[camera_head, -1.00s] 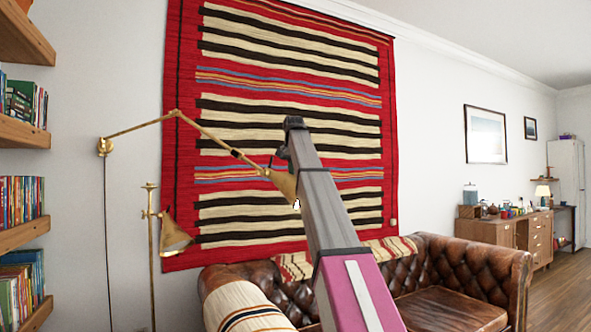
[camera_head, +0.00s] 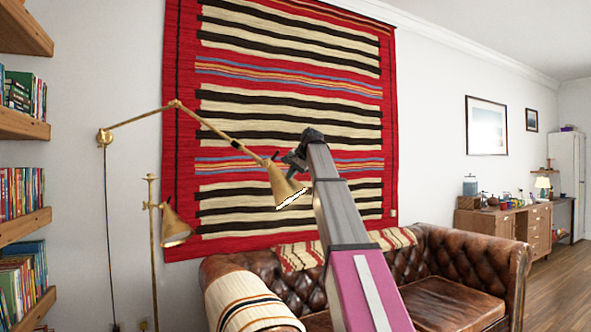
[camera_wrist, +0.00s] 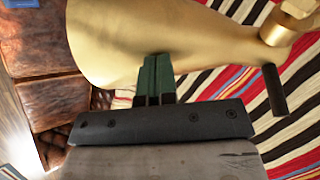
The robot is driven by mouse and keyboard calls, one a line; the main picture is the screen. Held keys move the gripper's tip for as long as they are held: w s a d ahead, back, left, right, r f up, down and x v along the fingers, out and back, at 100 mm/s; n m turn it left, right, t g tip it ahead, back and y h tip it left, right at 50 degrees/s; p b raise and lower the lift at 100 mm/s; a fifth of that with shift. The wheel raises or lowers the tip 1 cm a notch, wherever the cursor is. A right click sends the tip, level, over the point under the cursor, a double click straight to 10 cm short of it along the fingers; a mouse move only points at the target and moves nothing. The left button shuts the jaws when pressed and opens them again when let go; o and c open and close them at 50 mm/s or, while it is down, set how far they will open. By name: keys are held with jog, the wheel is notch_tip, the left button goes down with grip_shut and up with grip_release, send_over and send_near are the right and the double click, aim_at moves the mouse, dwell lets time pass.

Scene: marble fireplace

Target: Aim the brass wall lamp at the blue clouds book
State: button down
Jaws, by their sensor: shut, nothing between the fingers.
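The brass wall lamp (camera_head: 282,185) hangs on a jointed arm from the wall at left, its shade in front of the striped rug. The shade points down and to the right, and its bright opening shows at the lower edge. My gripper (camera_head: 290,160) is just right of the lamp head, by the top of the shade. In the wrist view the closed green fingertips (camera_wrist: 155,75) reach up to the brass shade (camera_wrist: 165,35) and overlap its edge; I cannot tell whether they touch. I cannot pick out the blue clouds book; a small blue patch (camera_wrist: 22,3) shows at the wrist view's top left.
A brass floor lamp (camera_head: 172,230) stands left of my arm. A brown leather sofa (camera_head: 465,270) is below, with a striped throw (camera_head: 245,302) on its arm. Wall shelves (camera_head: 22,226) with several books are at far left. Open air lies to the right.

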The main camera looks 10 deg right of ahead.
aim_at(288, 181)
jog(key=shift+w+a+f+t+y, duration=0.1)
jog(key=shift+a+f+t+y, duration=0.1)
jog(key=shift+f+t+y, duration=0.25)
jog(key=shift+a+f+t+y, duration=0.15)
jog(key=shift+f+y, duration=0.1)
jog(key=shift+f, duration=0.35)
jog(key=shift+w+a+f, duration=0.3)
jog(key=shift+a+f, duration=0.1)
jog(key=shift+f, duration=0.1)
